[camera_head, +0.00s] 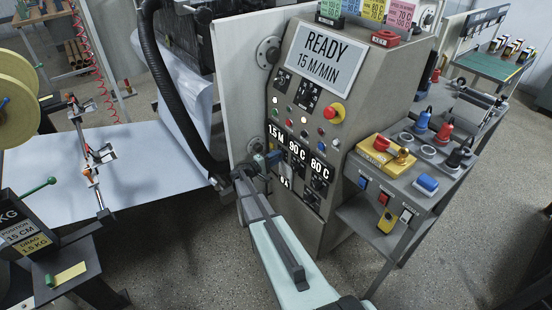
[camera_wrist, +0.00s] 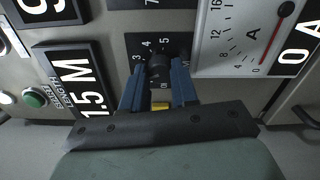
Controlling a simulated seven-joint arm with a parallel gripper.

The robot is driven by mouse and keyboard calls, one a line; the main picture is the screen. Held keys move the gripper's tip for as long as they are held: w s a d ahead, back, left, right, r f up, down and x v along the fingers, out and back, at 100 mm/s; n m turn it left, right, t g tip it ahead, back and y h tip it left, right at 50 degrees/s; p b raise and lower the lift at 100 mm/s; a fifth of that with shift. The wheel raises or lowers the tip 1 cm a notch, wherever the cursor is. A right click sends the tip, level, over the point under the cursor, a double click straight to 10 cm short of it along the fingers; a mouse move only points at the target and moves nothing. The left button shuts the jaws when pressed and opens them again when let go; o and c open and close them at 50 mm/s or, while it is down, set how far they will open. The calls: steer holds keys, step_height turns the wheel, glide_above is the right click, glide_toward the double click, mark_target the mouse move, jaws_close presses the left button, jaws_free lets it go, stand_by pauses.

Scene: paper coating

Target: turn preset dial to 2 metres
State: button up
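The preset dial (camera_wrist: 158,70) is a small dark knob on a black plate with a numbered scale; 3, 4 and 5 show around it in the wrist view. My gripper (camera_wrist: 158,76) has its two blue fingers on either side of this knob. I cannot tell whether they press on it or stand just clear. The length display (camera_wrist: 82,88) beside it reads 1.5 M, and it also shows in the head view (camera_head: 277,132). In the head view my gripper (camera_head: 240,172) is at the lower left of the control panel, and the knob is hidden there.
An analogue ammeter (camera_wrist: 235,40) sits close to the right of the dial in the wrist view. A green button (camera_wrist: 35,98) is at the left. The control cabinet also bears a READY screen (camera_head: 325,60) and a red stop button (camera_head: 334,113). A black hose (camera_head: 165,90) hangs left of my gripper.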

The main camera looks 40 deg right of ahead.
steer(key=o, duration=0.5)
steer(key=a+n, duration=1.4)
steer(key=n, duration=0.2)
steer(key=s+a+f+m+g+y, duration=0.1)
steer(key=s+a+f+m+y, duration=0.2)
steer(key=s+f+m, duration=0.1)
steer(key=s+a+f+m+g+y, duration=0.1)
steer(key=s+a+f+m+y, duration=0.2)
steer(key=s+f+m+y, duration=0.1)
steer(key=s+a+f+m+y, duration=0.4)
steer(key=s+f+m, duration=0.2)
steer(key=m, duration=0.1)
steer(key=shift+s+g, duration=0.4)
stand_by(1.2)
